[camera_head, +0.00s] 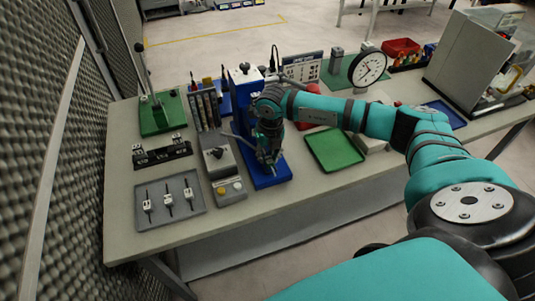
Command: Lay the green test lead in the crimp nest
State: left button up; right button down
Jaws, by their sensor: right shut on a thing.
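My right gripper (268,158) is low over the blue base of a bench press (284,173), fingers pointing down. It is shut on a thin, small piece, taken as the green test lead; the fingers hide most of it and its colour is unclear. The crimp nest cannot be made out; the gripper and wrist cover the middle of the blue press. Whether the held piece touches the base cannot be told. My left gripper is not in view.
The table's front edge is clear.

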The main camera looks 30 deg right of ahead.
jog(key=shift+f, duration=0.2)
jog(key=shift+f, duration=0.15)
jog(key=c, duration=1)
grip_release()
jog(key=shift+c, duration=0.2)
jog(key=shift+r, duration=0.35)
notch_tip(320, 180, up, 11)
jog(key=s, duration=0.1)
jog(key=shift+r, duration=0.2)
jog(key=shift+s, duration=0.1)
